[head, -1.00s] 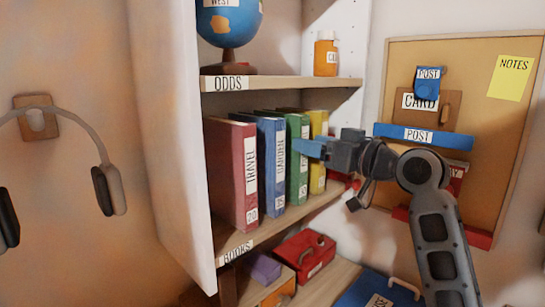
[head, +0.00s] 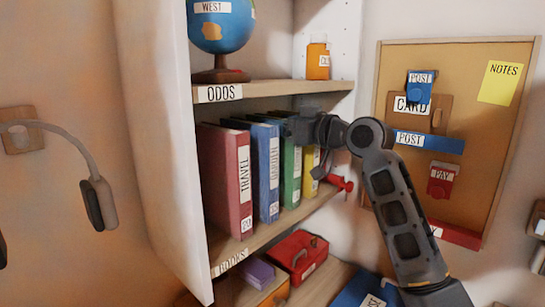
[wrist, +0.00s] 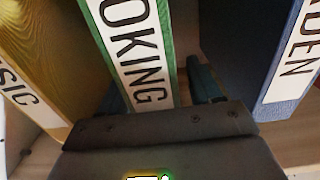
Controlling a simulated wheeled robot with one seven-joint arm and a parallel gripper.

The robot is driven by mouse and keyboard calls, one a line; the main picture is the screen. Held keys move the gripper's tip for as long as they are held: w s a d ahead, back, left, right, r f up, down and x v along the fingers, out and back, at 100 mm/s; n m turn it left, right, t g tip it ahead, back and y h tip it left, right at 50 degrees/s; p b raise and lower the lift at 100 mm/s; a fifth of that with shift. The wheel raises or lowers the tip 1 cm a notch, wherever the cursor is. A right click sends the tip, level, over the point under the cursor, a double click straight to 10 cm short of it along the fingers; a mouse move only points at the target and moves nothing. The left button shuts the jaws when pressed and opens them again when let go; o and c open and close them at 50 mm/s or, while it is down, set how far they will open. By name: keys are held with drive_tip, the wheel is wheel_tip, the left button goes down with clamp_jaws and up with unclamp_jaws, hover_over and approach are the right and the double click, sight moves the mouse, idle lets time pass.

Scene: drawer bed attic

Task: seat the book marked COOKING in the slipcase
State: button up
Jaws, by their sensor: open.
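The green book marked COOKING (wrist: 138,45) stands on the BOOKS shelf, and its green spine also shows in the head view (head: 291,175). My gripper (wrist: 160,92) is open, with one finger on each side of the green spine, between the neighbouring books. In the head view my gripper (head: 292,128) covers the upper part of this spine, and its fingertips are hidden. Whether the fingers touch the book, I cannot tell. I cannot make out a slipcase in either view.
The blue GARDEN book (head: 265,170) and red TRAVEL book (head: 225,180) stand left of the green one, a yellow book (head: 311,170) right. The ODDS shelf (head: 270,90) is close above. A red pin-like thing (head: 340,183) lies right of the books. A red box (head: 300,255) sits below.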

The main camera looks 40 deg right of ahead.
drive_tip(key=shift+w, duration=0.1)
clamp_jaws()
idle(0.6)
idle(0.3)
